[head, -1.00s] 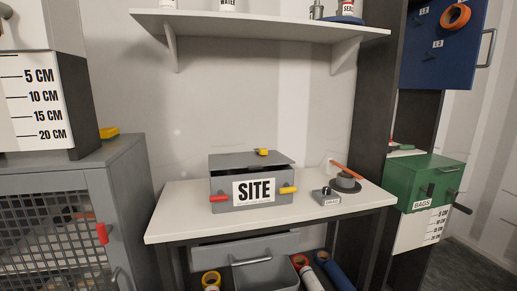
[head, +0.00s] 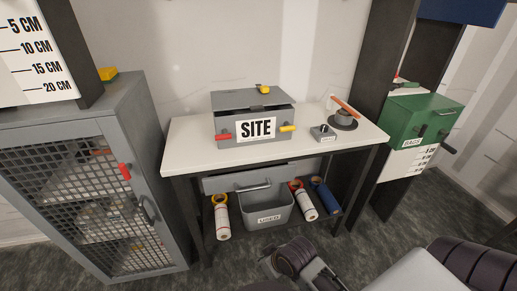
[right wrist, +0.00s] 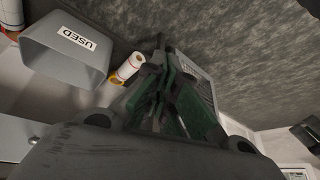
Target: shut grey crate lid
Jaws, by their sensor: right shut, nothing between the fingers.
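The grey crate (head: 226,123), labelled SITE, stands on the white table. Its grey lid (head: 237,100) rests over it, slightly raised, with a dark gap under its front edge, widest at the right. A small yellow piece (head: 264,90) sits on the lid. A red handle (head: 223,137) and a yellow handle (head: 288,128) stick out at the crate's front. My right gripper (right wrist: 163,60) is shut and empty. In the head view my right arm is low at the bottom, below the table and well away from the crate. My left gripper is not in view.
The white table (head: 190,145) has a burner-like dark item (head: 342,119) and a small grey box (head: 323,133) right of the crate. A USED bin (head: 268,215) and several rolls lie below. A mesh cabinet (head: 125,200) stands left, a green box (head: 420,120) right.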

